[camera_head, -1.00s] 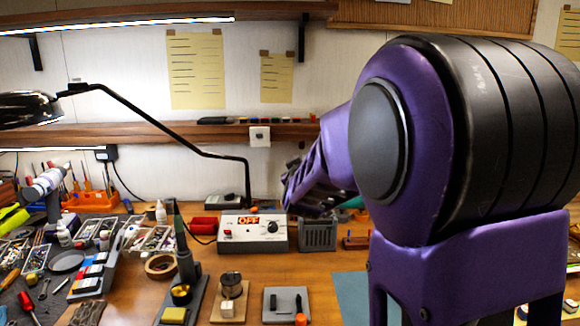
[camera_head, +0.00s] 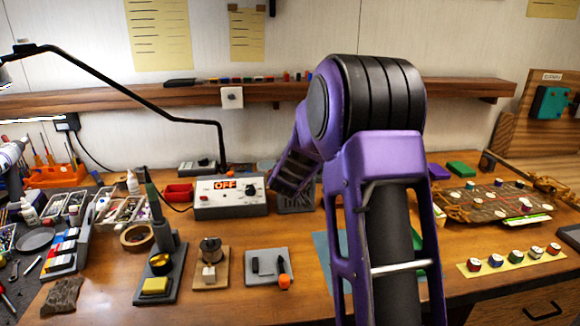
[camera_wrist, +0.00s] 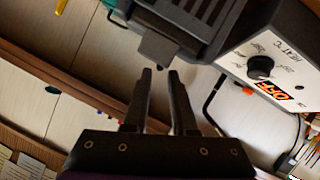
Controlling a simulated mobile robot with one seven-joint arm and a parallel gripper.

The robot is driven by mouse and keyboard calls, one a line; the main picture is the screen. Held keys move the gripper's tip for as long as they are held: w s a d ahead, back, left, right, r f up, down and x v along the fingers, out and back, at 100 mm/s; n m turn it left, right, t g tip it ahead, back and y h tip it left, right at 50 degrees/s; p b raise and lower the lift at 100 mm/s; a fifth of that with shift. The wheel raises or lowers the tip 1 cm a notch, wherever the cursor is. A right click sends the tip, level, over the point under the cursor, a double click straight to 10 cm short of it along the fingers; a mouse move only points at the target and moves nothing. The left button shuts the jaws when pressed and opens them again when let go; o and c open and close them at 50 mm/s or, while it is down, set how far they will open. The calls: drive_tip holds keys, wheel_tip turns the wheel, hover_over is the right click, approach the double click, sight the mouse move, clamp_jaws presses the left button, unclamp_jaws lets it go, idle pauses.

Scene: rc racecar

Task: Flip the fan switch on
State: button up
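A dark grey slotted box (camera_head: 296,198), perhaps the fan, stands on the bench behind my forearm, partly hidden. In the wrist view the slotted grey box (camera_wrist: 205,20) is close ahead, with a small block jutting from its edge toward my fingertips. My gripper (camera_wrist: 161,72) is open and empty, its narrow fingers a little apart just short of that block. I cannot tell whether they touch it. A white plate with a small dark knob or switch (camera_head: 232,97) is on the shelf front. I cannot tell which part is the fan switch. My gripper is hidden in the head view.
A white control box (camera_head: 230,207) with a red OFF display and a dial stands beside the slotted box; it also shows in the wrist view (camera_wrist: 270,70). A soldering stand (camera_head: 165,255) and a lamp arm (camera_head: 120,92) are to the left. A circuit board (camera_head: 490,201) lies right.

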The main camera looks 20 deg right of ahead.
drive_tip(key=x, duration=0.5)
clamp_jaws()
